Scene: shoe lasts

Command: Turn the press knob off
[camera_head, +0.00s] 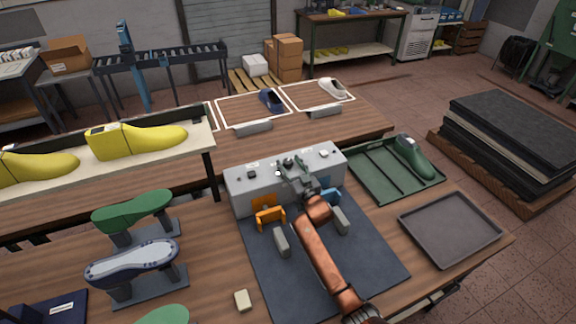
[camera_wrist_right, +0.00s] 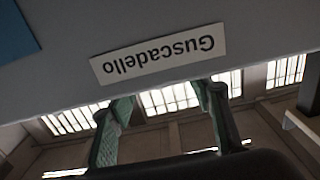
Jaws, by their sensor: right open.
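The press is a grey box-shaped unit (camera_head: 240,196) at the middle of the bench in the head view, with small dark and white fittings on top. I cannot tell for sure which fitting is the knob. My right gripper (camera_head: 291,166) is over the middle of the press and hides part of it. In the right wrist view my right gripper (camera_wrist_right: 165,97) is open, with nothing between its fingers. Ahead of it are a grey face (camera_wrist_right: 250,40) and an upside-down white label (camera_wrist_right: 158,54) reading "Guscadello". The knob is not seen there. My left gripper is not in view.
An orange clamp (camera_head: 268,216) and a blue one stand before the press, over a dark mat (camera_head: 290,285). A green tray (camera_head: 375,185) with a green last and an empty grey tray (camera_head: 450,230) lie at right. Shoe forms on stands (camera_head: 133,268) occupy the left.

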